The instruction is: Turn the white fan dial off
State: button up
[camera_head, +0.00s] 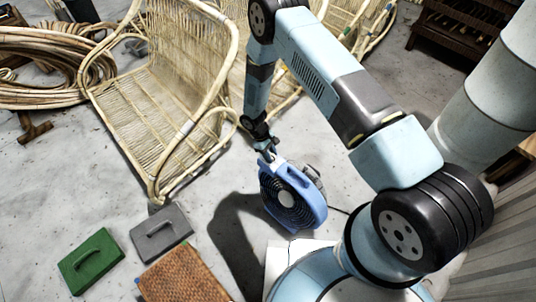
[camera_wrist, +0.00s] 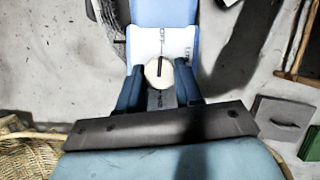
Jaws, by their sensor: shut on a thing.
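The blue fan (camera_head: 290,197) stands on the floor in the head view, with its round dark grille facing the left front. My gripper (camera_head: 267,155) is at the top of the fan. In the wrist view, the white dial (camera_wrist: 158,73) sits on a pale panel (camera_wrist: 178,40) of the blue fan housing (camera_wrist: 163,12). My gripper (camera_wrist: 159,67) has its two dark blue fingers on either side of the dial, shut on it. The dark mark on the dial runs nearly straight up, toward the printed OFF. The other lettering is partly cut off or hidden.
A rattan chair (camera_head: 150,90) stands left of the fan, with coiled rattan (camera_head: 50,75) beyond. A dark cord (camera_head: 338,210) runs right from the fan.

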dwell(0.5)
jog(key=o, duration=1)
jog(key=shift+o, duration=0.2)
jog(key=v, duration=1.3)
jog(key=shift+r, duration=0.3)
jog(key=shift+w+a, duration=0.1)
jog(key=shift+a, duration=0.05)
